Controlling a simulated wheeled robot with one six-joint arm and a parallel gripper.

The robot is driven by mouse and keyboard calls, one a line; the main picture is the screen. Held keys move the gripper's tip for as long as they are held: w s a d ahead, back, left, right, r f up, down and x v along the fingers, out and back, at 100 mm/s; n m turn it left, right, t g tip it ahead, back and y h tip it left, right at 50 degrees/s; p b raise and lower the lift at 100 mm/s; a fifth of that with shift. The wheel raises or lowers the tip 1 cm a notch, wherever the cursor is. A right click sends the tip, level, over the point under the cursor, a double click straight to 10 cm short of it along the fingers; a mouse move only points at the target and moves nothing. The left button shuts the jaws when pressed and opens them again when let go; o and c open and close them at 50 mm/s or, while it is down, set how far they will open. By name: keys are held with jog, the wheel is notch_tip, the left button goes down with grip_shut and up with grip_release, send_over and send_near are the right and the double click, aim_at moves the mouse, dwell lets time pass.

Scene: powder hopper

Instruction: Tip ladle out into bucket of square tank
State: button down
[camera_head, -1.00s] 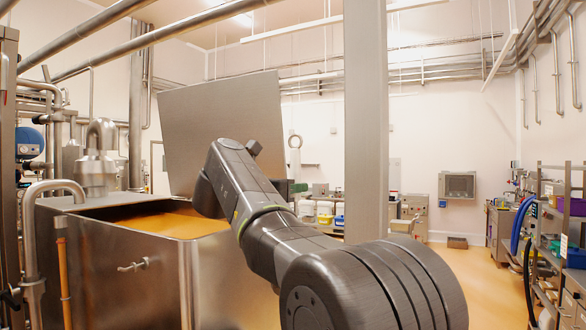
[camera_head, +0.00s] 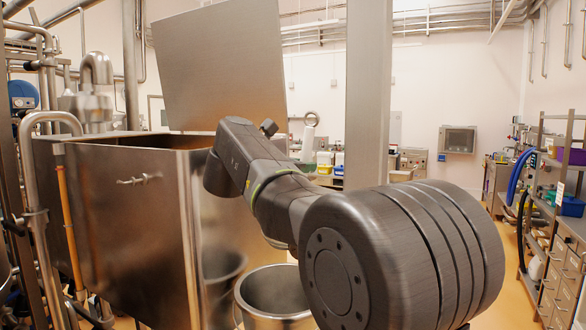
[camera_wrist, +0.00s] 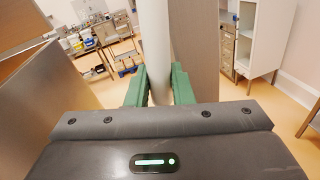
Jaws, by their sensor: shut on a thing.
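The square tank (camera_head: 135,225) is a tall steel box at the left of the head view, its lid (camera_head: 225,65) standing raised behind it. A steel bucket (camera_head: 246,312) stands in front of the tank, at the bottom of the head view, partly covered by my arm. In the wrist view, the green fingers of my gripper (camera_wrist: 159,88) are closed on a pale round handle, the ladle (camera_wrist: 155,40). In the head view the ladle's hooked handle end (camera_head: 309,122) shows upright beyond my arm.
A steel column (camera_head: 367,95) stands close behind my arm. Shelving (camera_head: 560,200) with bins and hoses lines the right side. Pipes (camera_head: 40,200) run beside the tank at the left. Open floor lies between the column and the shelving.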

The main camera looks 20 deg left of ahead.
jog(key=s+d+f+m+g+y+b, duration=0.1)
jog(key=d+f+m+y+b, duration=0.2)
jog(key=d+f+m+b, duration=0.8)
jog(key=d+b, duration=0.1)
jog(key=b, duration=0.4)
jog(key=shift+d+g+y, duration=0.3)
jog(key=shift+d, duration=0.1)
jog(key=shift+r, duration=0.1)
